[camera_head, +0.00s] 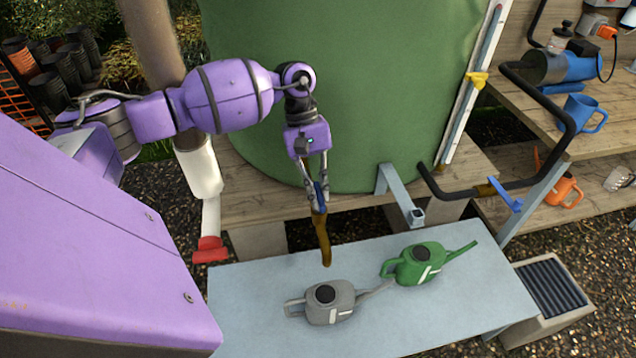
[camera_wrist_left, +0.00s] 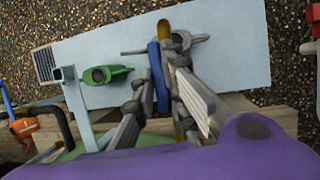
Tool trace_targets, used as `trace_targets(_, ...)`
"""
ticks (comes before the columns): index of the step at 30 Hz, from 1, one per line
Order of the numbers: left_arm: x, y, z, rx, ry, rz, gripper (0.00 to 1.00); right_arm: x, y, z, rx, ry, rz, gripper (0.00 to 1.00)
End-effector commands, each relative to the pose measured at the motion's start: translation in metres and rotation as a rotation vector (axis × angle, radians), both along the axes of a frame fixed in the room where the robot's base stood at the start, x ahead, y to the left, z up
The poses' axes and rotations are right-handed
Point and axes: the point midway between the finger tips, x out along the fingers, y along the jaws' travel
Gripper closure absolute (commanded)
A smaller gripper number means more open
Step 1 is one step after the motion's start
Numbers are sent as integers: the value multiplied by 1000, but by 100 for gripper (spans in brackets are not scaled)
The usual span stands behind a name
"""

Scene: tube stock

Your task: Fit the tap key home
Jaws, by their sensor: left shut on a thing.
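My left gripper (camera_head: 319,188) is shut on the tap key, a brownish-gold bar (camera_head: 323,240) with a blue part between the fingers. The key hangs steeply down above the rear of the pale table. In the left wrist view the fingers (camera_wrist_left: 167,85) flank the blue part (camera_wrist_left: 155,75), and the key's golden end (camera_wrist_left: 163,27) sticks out beyond them. A grey bracket (camera_head: 390,180) juts from the green tank, with a dark square fitting (camera_head: 417,215) at its end, right of the key and apart from it. My right gripper is out of view.
A grey watering can (camera_head: 330,303) and a green one (camera_head: 420,264) stand on the pale table (camera_head: 250,310). The green tank (camera_head: 340,100) rises behind. A bent black pipe (camera_head: 570,120) with a blue lever (camera_head: 508,196) stands at right. A red-ended white pipe (camera_head: 209,248) hangs at left.

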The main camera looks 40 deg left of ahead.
Motion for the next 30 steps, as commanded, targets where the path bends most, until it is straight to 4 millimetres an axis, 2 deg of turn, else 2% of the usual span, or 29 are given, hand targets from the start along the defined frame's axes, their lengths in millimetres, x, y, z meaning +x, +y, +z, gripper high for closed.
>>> trace_targets(7, 0, 0, 0, 0, 0, 0, 100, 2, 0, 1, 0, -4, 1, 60)
trace_targets(8, 0, 0, 0, 0, 0, 0, 87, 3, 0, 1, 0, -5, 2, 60)
trace_targets(13, 0, 0, 0, 0, 0, 0, 66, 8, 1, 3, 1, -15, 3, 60)
trace_targets(19, 0, 0, 0, 0, 0, 0, 66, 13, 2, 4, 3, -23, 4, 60)
trace_targets(23, 0, 0, 2, 1, -1, 0, 66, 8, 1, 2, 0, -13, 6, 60)
trace_targets(26, 1, 1, 13, 2, -3, -1, 66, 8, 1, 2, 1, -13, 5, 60)
trace_targets(30, 1, 1, 38, 3, -3, -1, 66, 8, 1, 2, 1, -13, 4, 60)
